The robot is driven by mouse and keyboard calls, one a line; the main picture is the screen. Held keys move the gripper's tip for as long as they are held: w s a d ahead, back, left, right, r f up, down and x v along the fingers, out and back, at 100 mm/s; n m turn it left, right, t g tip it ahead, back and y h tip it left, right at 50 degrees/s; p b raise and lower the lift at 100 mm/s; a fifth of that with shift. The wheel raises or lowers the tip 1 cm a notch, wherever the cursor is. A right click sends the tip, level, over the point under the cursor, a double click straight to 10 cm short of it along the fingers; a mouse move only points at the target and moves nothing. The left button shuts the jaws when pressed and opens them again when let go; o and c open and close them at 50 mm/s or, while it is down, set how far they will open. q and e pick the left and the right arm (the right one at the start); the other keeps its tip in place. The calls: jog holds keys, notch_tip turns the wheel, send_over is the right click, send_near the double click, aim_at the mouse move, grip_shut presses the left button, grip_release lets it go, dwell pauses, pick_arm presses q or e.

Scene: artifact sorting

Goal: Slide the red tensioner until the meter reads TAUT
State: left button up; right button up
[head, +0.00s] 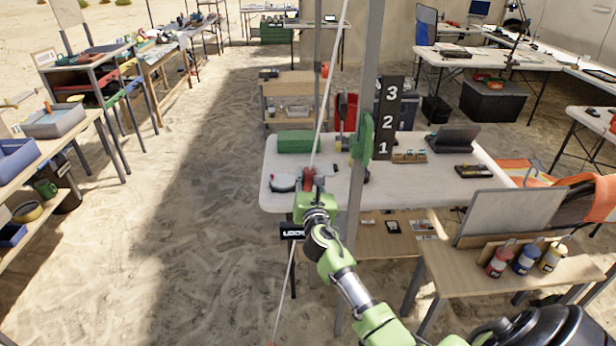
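A pale rope (326,90) runs steeply from the top of the view down to the sand. The red tensioner (308,175) is on this rope, in front of the white table. My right gripper (308,190) is right at the tensioner, its arm coming from the lower right. The fingers are small and partly hidden by the wrist, so I cannot tell if they are closed on it. The small black meter (291,231) hangs just below and left of the gripper; its white letters appear to read LOOSE, partly covered. My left gripper is out of view.
A grey upright post (364,150) stands close to the right of my arm. A bench with bottles (525,262) is at right. Open sand (190,200) lies left.

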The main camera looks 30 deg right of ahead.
jog(key=o, duration=0.3)
jog(key=shift+f, duration=0.1)
jog(key=v, duration=1.2)
